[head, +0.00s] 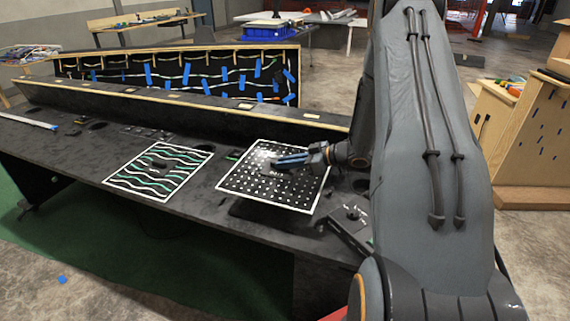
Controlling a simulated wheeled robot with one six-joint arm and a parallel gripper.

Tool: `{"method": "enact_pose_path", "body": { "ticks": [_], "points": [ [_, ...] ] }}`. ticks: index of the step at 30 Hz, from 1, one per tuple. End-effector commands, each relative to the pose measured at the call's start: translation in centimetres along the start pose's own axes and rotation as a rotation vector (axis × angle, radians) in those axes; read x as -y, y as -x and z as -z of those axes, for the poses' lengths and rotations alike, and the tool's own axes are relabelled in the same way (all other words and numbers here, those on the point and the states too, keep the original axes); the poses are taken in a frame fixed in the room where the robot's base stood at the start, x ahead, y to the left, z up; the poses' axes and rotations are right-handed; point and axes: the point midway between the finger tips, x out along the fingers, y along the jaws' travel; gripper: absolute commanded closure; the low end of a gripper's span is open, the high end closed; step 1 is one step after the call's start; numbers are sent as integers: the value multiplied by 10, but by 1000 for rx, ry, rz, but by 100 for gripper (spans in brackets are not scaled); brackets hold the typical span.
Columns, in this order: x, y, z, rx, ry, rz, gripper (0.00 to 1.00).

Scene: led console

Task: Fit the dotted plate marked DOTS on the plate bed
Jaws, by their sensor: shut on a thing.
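The dotted plate (265,188) is a black square with a white border and rows of white dots, at the middle of the dark console. My gripper (280,164) is over the middle of the plate, shut on a small part there that its fingers mostly hide. The plate looks slightly raised, with a dark shadow or recess under its near edge. I cannot tell for sure whether it touches the console. The plate bed cannot be made out clearly; a dark patch (250,211) shows below the plate's near edge.
A second plate with wavy white and green lines (160,170) lies on the console (70,150) to the left. A raised ledge (180,100) and a back panel with blue tape (190,72) stand behind. A dark bar (348,236) lies to the right of the dotted plate.

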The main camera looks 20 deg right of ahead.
Motion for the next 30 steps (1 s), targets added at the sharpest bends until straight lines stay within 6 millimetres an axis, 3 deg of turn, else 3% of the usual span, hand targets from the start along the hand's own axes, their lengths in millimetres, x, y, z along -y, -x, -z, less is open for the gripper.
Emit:
{"method": "enact_pose_path", "body": {
  "ticks": [19,30],
  "points": [
    [-1,-23,-51,-2,1,-1,100],
    [0,-25,-57,-2,1,-2,100]
  ]
}}
